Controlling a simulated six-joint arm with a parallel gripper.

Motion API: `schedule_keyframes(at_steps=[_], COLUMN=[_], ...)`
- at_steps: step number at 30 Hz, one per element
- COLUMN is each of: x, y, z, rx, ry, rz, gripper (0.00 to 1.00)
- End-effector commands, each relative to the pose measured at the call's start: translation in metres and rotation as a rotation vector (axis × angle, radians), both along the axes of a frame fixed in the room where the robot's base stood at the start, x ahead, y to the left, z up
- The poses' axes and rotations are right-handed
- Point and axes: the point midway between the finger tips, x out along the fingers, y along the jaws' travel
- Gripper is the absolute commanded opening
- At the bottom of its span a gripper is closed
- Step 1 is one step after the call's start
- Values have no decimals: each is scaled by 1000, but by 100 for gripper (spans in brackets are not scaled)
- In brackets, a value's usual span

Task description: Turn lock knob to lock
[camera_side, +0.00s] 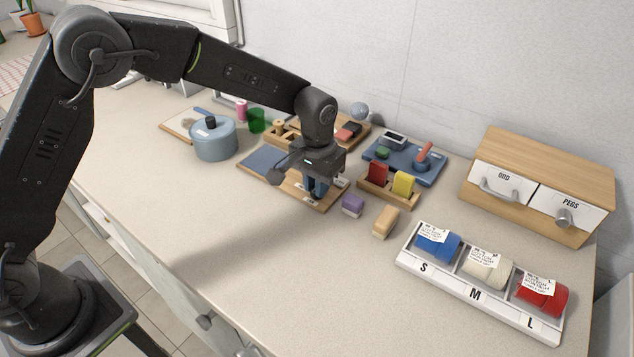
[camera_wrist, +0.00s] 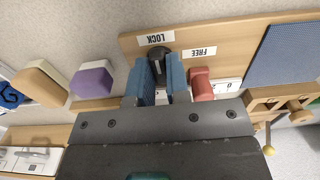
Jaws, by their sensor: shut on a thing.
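The lock knob (camera_wrist: 158,54) is dark and sits on a wooden board (camera_wrist: 128,42). It is between my two blue fingers, just below the LOCK label (camera_wrist: 156,39) in the wrist view. The FREE label (camera_wrist: 199,51) is to the right of the knob there. My gripper (camera_wrist: 157,78) is shut on the knob, and the fingers hide part of it. In the side view my gripper (camera_side: 316,187) points down at the board (camera_side: 326,204). Which way the knob's pointer faces is hard to tell.
A red peg-like piece (camera_wrist: 201,84) stands close beside my right finger in the wrist view. A purple block (camera_side: 352,205) and a tan block (camera_side: 386,221) lie right of the board. A blue-grey pot (camera_side: 213,142) stands left. The front counter is clear.

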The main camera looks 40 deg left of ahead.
Motion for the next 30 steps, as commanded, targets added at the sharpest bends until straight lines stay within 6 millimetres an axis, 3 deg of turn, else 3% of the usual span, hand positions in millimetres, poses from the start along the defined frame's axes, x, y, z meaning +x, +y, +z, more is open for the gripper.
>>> schedule_keyframes(at_steps=[9, 19, 23, 30], x=[1, 1, 1, 1], y=[0, 0, 0, 0], z=[0, 7, 26, 80], rx=[-1, -1, -2, -3], ry=[-2, -3, -5, -7], rz=[2, 1, 1, 1], gripper=[42, 42, 42, 42])
